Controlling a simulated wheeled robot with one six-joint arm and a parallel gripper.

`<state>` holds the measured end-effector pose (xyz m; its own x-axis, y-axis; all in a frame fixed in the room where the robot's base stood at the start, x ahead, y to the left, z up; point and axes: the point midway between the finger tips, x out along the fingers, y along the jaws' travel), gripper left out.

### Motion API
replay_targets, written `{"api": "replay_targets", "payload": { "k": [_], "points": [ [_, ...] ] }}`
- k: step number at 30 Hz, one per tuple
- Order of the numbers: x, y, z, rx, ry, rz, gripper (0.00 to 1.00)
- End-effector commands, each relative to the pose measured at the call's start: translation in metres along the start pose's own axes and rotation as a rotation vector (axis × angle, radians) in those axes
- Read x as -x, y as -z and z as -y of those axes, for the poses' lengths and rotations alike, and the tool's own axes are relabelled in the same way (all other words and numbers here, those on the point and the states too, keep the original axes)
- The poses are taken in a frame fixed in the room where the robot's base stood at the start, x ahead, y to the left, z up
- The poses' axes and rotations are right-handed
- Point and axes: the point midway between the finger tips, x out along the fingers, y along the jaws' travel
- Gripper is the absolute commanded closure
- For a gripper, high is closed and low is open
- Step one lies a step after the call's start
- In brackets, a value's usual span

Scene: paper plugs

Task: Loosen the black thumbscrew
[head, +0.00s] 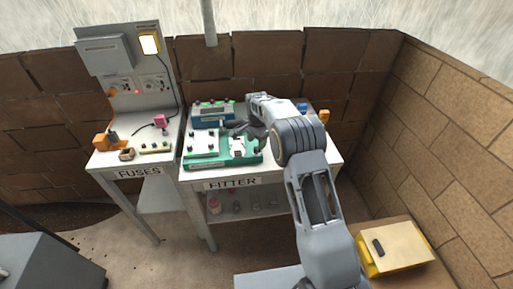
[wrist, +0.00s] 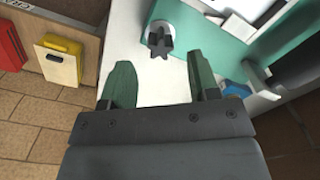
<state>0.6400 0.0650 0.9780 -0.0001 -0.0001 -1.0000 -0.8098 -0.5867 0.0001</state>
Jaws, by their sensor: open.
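A black star-shaped thumbscrew (wrist: 160,42) sits at the rounded corner of a teal fixture (wrist: 196,32) in the wrist view. My gripper (wrist: 161,76) is open and empty. Its two dark green fingers point toward the thumbscrew, which lies just beyond the fingertips and between their lines, apart from both. In the head view the teal fixture (head: 203,163) lies on the FITTER table, with several black knobs on it. My gripper (head: 246,130) is above its back right part. I cannot tell which head-view knob is the one in the wrist view.
The FITTER table (head: 235,182) also holds a blue device (head: 212,112) behind the fixture. The FUSES table (head: 134,172) with small parts and an upright panel stands to the left. A yellow box (head: 397,250) sits low at right. Brick walls close in the back and right.

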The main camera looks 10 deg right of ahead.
Motion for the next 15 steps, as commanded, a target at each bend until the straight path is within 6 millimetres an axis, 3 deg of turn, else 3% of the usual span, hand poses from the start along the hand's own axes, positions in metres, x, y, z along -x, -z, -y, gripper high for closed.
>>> {"api": "replay_targets", "payload": {
  "k": [15],
  "points": [
    [-0.012,0.000,0.000,0.002,0.000,0.000,0.45]
  ]
}}
